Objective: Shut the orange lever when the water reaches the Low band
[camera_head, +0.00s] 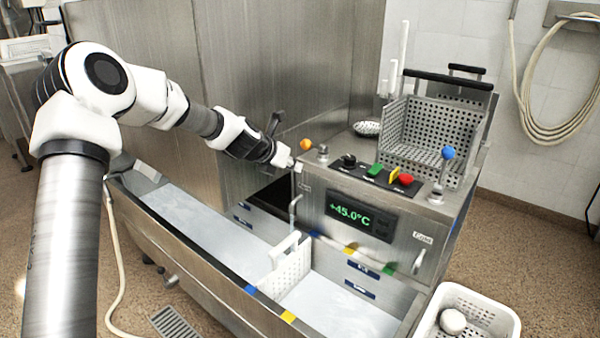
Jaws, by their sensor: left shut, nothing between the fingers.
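The orange lever's round knob (305,144) stands on top of the steel control housing, near its left end. My left gripper (291,162) is shut and empty, just left of and below the knob; I cannot tell whether it touches the lever. Below is the long steel basin (190,262), with a pale surface inside (338,308). Dark blue label plates, one upper (363,268) and one lower (360,289), sit on its inner wall; their words are too small to read. I cannot tell the water level against them. My right gripper is not in view.
A blue-knobbed lever (448,153) stands at the housing's right. Between the levers are buttons and a display (350,214) reading +45.0°C. A perforated steel basket (432,130) stands behind. A white perforated divider (285,268) crosses the basin; a white basket (470,300) is at lower right.

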